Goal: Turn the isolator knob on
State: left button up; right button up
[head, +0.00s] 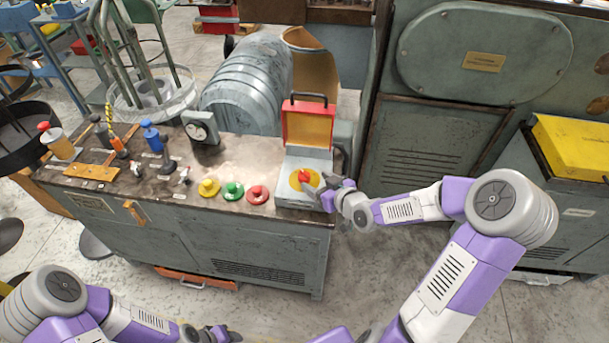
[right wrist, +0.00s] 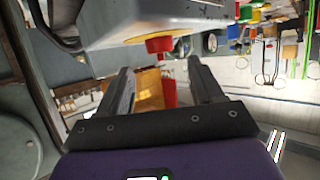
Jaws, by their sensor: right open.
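The isolator knob (head: 304,176) is red and sits on a round yellow plate on top of a grey box (head: 300,201) at the right end of the bench. The box's red and yellow lid (head: 309,125) stands open behind it. My right gripper (head: 321,190) is open beside the knob, at its right. In the right wrist view the red knob (right wrist: 159,44) shows just beyond and between the two spread fingertips, apart from them. The lid also shows there between the fingers (right wrist: 150,88). My left gripper (head: 218,334) is low at the bottom edge, away from the bench; its jaws are unclear.
Yellow (head: 208,188), green (head: 232,191) and red (head: 257,194) buttons line the bench front left of the box. A dial gauge (head: 200,127) and several levers stand further left. A grey cabinet (head: 420,140) rises behind at right. The floor in front is clear.

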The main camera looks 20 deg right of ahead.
aim_at(308, 178)
jog(key=b+x, duration=0.2)
jog(key=x, duration=0.3)
jog(key=shift+w+a+f, duration=0.1)
jog(key=shift+w+f, duration=0.1)
jog(key=shift+w, duration=0.05)
jog(key=shift+c, duration=0.3)
jog(key=c, duration=1)
